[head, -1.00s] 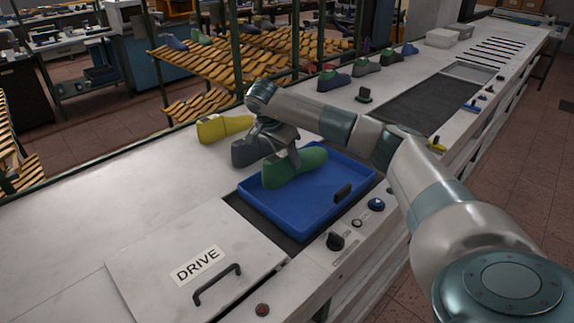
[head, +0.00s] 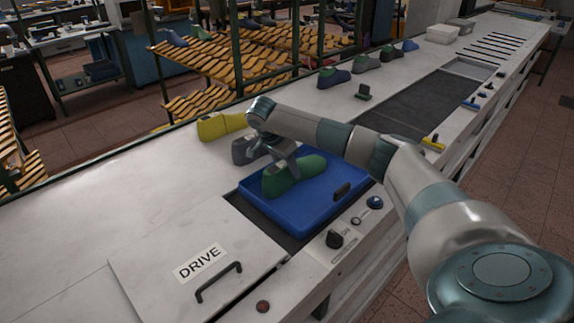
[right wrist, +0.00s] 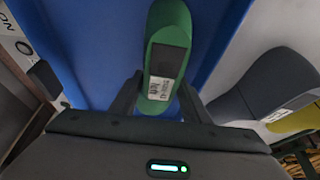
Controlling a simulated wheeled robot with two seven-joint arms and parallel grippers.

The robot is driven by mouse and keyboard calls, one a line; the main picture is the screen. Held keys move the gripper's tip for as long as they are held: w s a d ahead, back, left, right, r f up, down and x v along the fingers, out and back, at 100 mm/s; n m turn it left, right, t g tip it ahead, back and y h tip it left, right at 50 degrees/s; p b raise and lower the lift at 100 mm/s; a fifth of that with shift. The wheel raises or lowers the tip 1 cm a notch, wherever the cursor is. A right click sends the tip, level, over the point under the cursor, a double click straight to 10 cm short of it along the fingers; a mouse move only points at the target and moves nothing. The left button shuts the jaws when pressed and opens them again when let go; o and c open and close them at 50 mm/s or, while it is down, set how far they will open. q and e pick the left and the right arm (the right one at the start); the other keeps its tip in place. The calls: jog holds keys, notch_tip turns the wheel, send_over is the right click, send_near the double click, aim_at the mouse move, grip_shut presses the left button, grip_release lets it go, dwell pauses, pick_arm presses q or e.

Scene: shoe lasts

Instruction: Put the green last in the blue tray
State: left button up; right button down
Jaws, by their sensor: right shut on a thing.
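The green last (head: 309,166) is at the blue tray, over its back left part in the head view. In the right wrist view the green last (right wrist: 168,50) stands between my right gripper's fingers, with a dark patch and a white label on it. My right gripper (head: 285,170) is shut on the green last. The blue tray (head: 300,213) lies on the dark strip of the bench, and its blue floor (right wrist: 85,50) shows around the last. I cannot tell whether the last touches the tray floor. My left gripper is out of view.
A grey last (head: 243,151) and a yellow last (head: 215,127) stand just behind the tray. A DRIVE panel (head: 200,262) with a handle is at the front left. Knobs (head: 335,239) line the front edge. Several other lasts stand farther back along the bench.

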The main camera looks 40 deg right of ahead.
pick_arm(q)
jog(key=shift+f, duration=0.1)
pick_arm(e)
jog(key=c, duration=1)
grip_release()
jog(key=shift+r, duration=0.1)
jog(key=shift+a+r+b, duration=0.3)
jog(key=shift+r+b, duration=0.05)
jog(key=shift+r, duration=0.15)
jog(key=b+v, duration=0.2)
jog(key=v, duration=0.3)
jog(key=shift+a+r, duration=0.15)
jog(key=shift+r, duration=0.1)
jog(key=b+v, duration=0.1)
jog(key=v, duration=0.2)
jog(key=shift+a+r, duration=0.1)
jog(key=shift+r, duration=0.25)
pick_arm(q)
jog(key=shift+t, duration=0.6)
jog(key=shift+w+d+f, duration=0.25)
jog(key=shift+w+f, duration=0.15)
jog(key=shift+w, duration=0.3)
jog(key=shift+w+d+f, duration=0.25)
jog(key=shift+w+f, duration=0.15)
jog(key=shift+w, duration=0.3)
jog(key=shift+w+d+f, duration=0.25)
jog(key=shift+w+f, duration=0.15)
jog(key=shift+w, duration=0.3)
pick_arm(e)
jog(key=shift+v, duration=0.75)
